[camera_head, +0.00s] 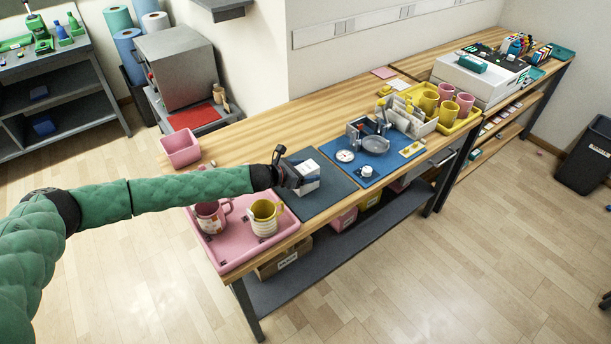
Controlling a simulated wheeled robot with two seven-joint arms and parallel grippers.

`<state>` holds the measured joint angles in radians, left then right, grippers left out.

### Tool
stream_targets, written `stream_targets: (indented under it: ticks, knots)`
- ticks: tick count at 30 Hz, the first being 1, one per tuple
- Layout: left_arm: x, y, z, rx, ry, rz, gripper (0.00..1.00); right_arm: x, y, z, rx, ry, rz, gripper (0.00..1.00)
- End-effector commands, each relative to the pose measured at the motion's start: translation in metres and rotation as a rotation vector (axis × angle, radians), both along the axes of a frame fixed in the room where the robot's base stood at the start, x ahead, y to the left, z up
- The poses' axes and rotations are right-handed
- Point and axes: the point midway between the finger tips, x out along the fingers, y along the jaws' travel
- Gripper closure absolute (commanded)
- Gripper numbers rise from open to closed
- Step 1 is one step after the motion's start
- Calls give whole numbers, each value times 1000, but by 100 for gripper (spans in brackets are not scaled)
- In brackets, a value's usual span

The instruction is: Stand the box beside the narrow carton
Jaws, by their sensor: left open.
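My left gripper (286,167) is open above the dark grey mat (325,192) in the middle of the near bench. A small white and grey box (308,178) stands on that mat right by its fingers. Whether the fingers touch the box, or stand around it, I cannot tell. I cannot make out for certain which thing is the narrow carton. A pale upright carton-like shape (411,119) stands at the near side of the yellow tray (460,124). My right gripper is not in view.
A pink tray (232,255) holds a pink mug (208,219) and a yellow and white mug (263,221). A blue mat (378,180) bears a press (369,132) and small parts. Several mugs stand in the yellow tray. A pink bin (181,150) stands at the back left.

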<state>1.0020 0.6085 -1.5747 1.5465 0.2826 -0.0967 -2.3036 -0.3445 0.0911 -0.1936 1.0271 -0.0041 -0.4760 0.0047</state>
Motion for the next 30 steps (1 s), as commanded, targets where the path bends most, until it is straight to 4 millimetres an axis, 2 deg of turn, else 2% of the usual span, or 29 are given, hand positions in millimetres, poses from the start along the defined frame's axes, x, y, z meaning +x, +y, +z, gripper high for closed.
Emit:
stream_targets:
  ticks: [9,11,18,20,30]
  knots:
    - [2,-2,-2,-1,1,0,27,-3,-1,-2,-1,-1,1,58]
    - [2,-2,-2,-1,1,0,37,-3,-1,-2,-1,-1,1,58]
    - [2,-2,-2,-1,1,0,84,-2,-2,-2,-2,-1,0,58]
    - [2,-3,-1,-1,-1,0,91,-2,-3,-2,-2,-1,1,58]
    - [3,-2,4,0,-3,-1,91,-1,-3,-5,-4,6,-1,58]
